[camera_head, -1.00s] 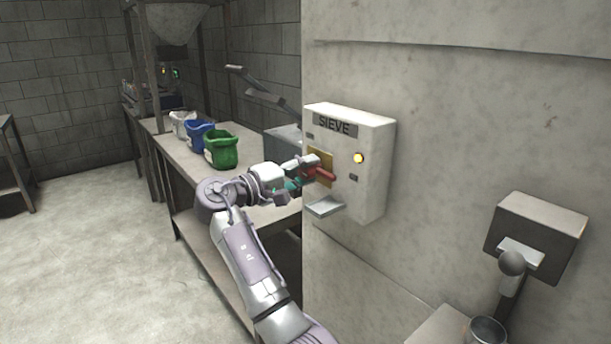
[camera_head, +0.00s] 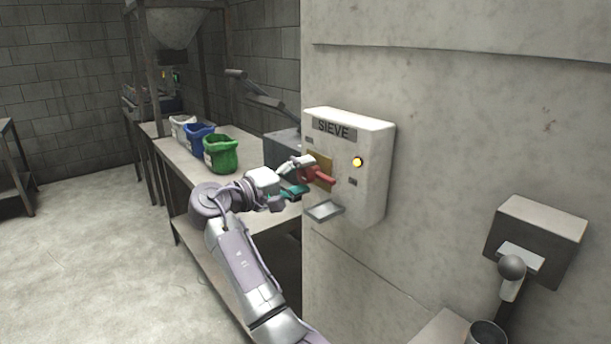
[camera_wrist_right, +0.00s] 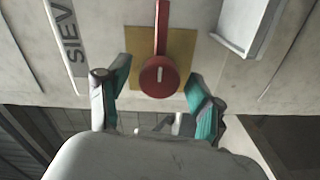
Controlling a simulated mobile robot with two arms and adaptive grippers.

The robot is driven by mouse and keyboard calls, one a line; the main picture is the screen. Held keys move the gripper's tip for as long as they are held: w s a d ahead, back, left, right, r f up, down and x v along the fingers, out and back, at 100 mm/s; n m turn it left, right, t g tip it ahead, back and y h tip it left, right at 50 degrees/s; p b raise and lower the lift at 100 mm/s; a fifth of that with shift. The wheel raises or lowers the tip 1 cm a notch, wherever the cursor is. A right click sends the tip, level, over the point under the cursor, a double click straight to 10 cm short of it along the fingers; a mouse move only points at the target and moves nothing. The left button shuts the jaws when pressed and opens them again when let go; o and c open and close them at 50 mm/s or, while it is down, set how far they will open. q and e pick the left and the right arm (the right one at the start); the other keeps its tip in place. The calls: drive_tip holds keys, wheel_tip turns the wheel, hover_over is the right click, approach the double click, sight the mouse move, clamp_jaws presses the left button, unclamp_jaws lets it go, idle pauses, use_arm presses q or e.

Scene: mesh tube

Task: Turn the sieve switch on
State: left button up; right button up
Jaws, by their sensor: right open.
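The sieve switch box (camera_head: 374,170) is white, labelled SIEVE, and fixed to the pale wall in the middle of the head view. Its red switch handle (camera_head: 324,177) stands out from a yellow plate; a yellow lamp (camera_head: 357,162) glows beside it. In the right wrist view the red handle (camera_wrist_right: 159,78) has a round end and lies between my fingers, against the yellow plate (camera_wrist_right: 182,45). My right gripper (camera_head: 303,180) is open at the handle, teal pads apart on either side, with visible gaps in the wrist view. My left gripper is out of view.
A metal ledge (camera_head: 324,211) juts out under the box. A bench (camera_head: 180,156) with white, blue and green containers (camera_head: 221,154) stands at left. A grey box with a ball-ended lever (camera_head: 512,266) is at lower right. The floor at left is clear.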

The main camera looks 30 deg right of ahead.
drive_tip(key=a, duration=1.1)
drive_tip(key=shift+s, duration=0.4)
